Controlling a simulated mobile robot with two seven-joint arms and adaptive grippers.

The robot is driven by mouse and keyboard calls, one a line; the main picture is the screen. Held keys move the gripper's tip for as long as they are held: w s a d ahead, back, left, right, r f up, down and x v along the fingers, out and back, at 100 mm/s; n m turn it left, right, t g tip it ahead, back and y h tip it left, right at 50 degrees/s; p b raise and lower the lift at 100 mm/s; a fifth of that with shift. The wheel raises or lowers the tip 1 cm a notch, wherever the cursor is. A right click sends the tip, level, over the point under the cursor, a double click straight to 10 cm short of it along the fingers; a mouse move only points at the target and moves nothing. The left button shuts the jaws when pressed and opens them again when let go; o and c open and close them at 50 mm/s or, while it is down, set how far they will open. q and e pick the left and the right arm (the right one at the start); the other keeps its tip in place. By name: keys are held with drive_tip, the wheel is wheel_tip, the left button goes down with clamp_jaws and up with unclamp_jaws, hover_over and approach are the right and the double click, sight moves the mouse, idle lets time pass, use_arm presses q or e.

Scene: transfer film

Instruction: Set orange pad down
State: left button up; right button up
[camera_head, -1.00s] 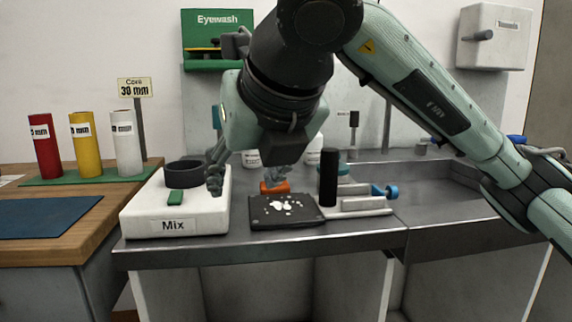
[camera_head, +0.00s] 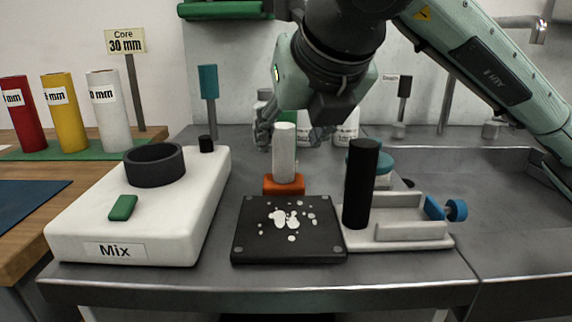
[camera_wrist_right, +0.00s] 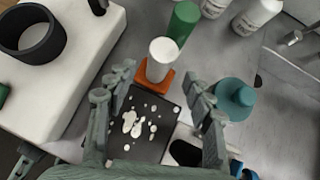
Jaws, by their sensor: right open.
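The orange pad (camera_head: 284,185) is a small block with an upright white cylinder (camera_head: 284,152) on top. It stands at the back edge of the black plate (camera_head: 246,222), which carries white spots; I cannot tell whether it rests on the plate or just behind it. In the right wrist view the orange pad (camera_wrist_right: 146,80) shows below the white cylinder. My right gripper (camera_head: 292,136) is open, its fingers spread apart to either side of and behind the cylinder, with nothing held. The fingers (camera_wrist_right: 160,90) show apart in the right wrist view too. My left gripper is out of view.
A white Mix unit (camera_head: 185,215) with a black ring (camera_head: 154,166) stands left. A black cylinder (camera_head: 361,185) and a pale fixture (camera_head: 420,240) with a blue knob stand right. White bottles (camera_wrist_right: 258,15) and a green cylinder (camera_wrist_right: 184,22) stand behind. The counter at right is mostly clear.

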sight(287, 143)
drive_tip(key=p+x, duration=0.1)
drive_tip(key=x, duration=0.4)
drive_tip(key=shift+w+a, duration=0.1)
drive_tip(key=shift+w, duration=0.15)
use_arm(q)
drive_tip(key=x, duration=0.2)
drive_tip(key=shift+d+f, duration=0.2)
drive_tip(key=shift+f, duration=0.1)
use_arm(e)
drive_tip(key=shift+c, duration=0.2)
clamp_jaws()
